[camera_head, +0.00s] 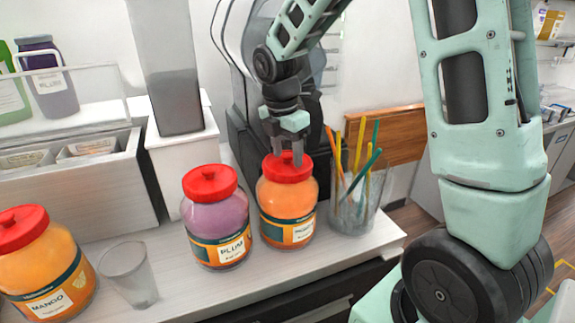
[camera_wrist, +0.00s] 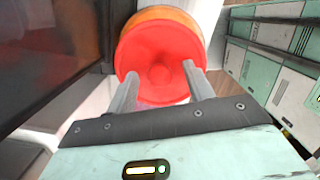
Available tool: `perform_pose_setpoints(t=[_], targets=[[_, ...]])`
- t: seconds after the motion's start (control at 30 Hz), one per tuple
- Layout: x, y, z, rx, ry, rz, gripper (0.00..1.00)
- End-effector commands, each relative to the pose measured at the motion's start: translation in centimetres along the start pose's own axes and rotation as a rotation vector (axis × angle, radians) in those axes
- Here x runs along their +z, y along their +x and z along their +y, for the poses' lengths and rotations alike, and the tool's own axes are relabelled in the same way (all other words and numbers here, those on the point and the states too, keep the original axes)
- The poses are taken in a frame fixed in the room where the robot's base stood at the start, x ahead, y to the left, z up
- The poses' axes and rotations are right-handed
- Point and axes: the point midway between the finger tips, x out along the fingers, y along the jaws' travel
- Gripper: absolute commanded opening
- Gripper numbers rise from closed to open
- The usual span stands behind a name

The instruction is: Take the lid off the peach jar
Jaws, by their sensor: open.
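The peach jar (camera_head: 287,212) is orange with a dark label, only partly legible, and stands upright on the counter between the plum jar and the cup of straws. Its red lid (camera_head: 273,172) is on the jar. The lid (camera_wrist: 147,62) with its raised centre knob (camera_wrist: 158,76) also shows in the wrist view. My gripper (camera_head: 287,160) is over the lid, pointing down. Its fingers (camera_wrist: 160,84) are open, one on each side of the knob, with space between them and the knob. I cannot tell whether the fingertips touch the lid.
The plum jar (camera_head: 218,220) stands close on the left. A glass of colored straws (camera_head: 352,205) stands close on the right. A mango jar (camera_head: 45,268) and an empty clear cup (camera_head: 130,275) are farther left. A dark machine (camera_head: 240,125) stands behind the jar.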

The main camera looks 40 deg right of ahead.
Motion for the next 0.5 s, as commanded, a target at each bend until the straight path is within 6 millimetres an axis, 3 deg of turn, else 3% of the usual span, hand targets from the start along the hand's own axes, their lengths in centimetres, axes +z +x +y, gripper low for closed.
perform_pose_setpoints(t=[0.07,0.2,0.23,0.5], targets=[[0.00,-0.01,0.01,0.000,0.000,0.000,0.47],[0.00,-0.03,0.00,0.000,0.000,0.000,0.08],[0.00,-0.03,0.01,0.000,0.000,0.000,0.04],[0.02,-0.14,0.01,0.001,0.000,0.000,0.04]])
